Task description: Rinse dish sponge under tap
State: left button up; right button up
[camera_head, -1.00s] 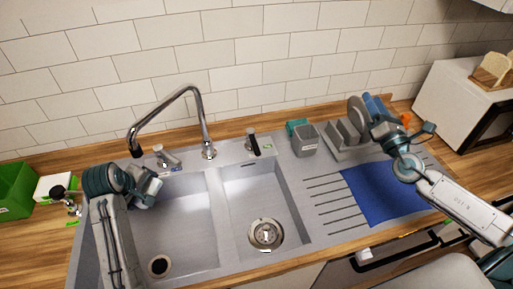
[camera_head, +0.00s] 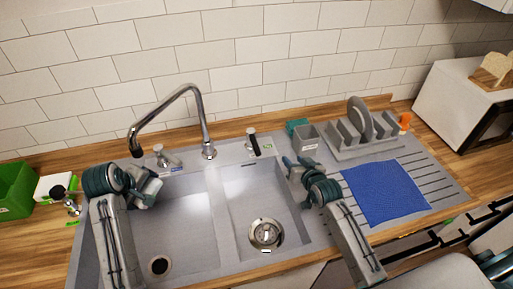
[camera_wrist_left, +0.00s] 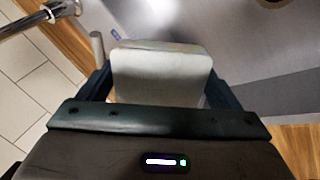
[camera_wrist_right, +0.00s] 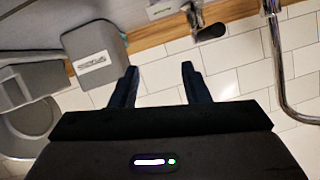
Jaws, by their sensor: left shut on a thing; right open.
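My left gripper (camera_head: 150,187) is shut on a pale grey-green block that looks like the dish sponge (camera_wrist_left: 160,75). It holds the sponge over the back left of the left basin (camera_head: 180,238), just below and beside the spout end of the chrome tap (camera_head: 184,92). In the left wrist view the sponge fills the space between the fingers. No water stream shows. The tap handle (camera_head: 166,157) stands behind the left gripper. My right gripper (camera_head: 296,165) is open and empty, near the back right of the right basin (camera_head: 235,190); its fingers (camera_wrist_right: 158,75) are apart in the right wrist view.
A grey caddy (camera_head: 306,140) with a teal item (camera_head: 296,125) behind it and a dish rack (camera_head: 360,148) with a plate stand at the back right. A blue cloth (camera_head: 385,190) covers the drainboard. A green bin (camera_head: 14,190) is far left.

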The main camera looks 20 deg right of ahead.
aim_at(257, 147)
jog(key=w+a+m+y, duration=0.2)
jog(key=a+m, duration=0.1)
jog(key=a, duration=0.4)
jog(key=x, duration=1.1)
jog(key=shift+w+a+r, duration=0.1)
jog(key=shift+w+r, duration=0.05)
jog(key=shift+w, duration=0.05)
jog(key=shift+c, duration=0.2)
grip_shut()
